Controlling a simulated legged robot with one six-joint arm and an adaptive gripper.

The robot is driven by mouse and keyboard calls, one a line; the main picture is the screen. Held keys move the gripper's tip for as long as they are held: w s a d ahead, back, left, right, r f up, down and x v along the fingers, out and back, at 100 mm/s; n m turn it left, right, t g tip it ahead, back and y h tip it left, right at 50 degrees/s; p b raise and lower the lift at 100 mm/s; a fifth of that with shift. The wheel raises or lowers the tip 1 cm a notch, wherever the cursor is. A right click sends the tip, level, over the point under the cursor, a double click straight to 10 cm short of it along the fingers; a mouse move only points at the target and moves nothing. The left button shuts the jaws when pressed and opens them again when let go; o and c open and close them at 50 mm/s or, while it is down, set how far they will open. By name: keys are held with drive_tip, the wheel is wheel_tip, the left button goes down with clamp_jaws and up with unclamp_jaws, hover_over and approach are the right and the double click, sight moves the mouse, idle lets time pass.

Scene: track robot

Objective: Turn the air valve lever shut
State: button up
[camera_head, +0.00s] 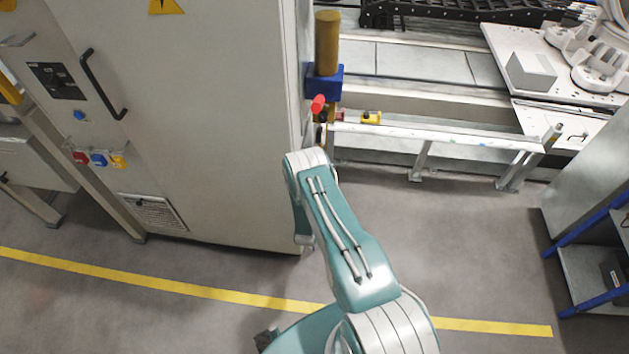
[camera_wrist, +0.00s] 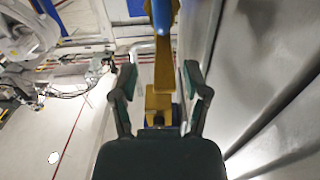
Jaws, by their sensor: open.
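My gripper (camera_wrist: 160,76) is open in the wrist view, with one dark finger on each side. A brass-yellow bar (camera_wrist: 165,60) shows between the fingers, with a wider yellow block (camera_wrist: 158,101) nearer the palm; I cannot tell whether either touches a finger. A blue part (camera_wrist: 162,18) shows at the top edge. In the head view, a red knob or handle (camera_head: 318,103) sits by a blue block (camera_head: 324,84) under an upright brass cylinder (camera_head: 327,42). I cannot tell for certain which part is the valve lever. My arm largely hides the gripper there.
A tall grey cabinet (camera_head: 210,120) stands close on the left of the valve parts. A low white rail (camera_head: 440,136) with a small yellow part (camera_head: 371,117) runs to the right. A blue-framed shelf (camera_head: 590,265) is at the far right. The floor between is clear.

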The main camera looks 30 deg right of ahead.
drive_tip(key=shift+w+d, duration=0.35)
drive_tip(key=shift+w, duration=0.5)
drive_tip(key=shift+a, duration=0.15)
clamp_jaws()
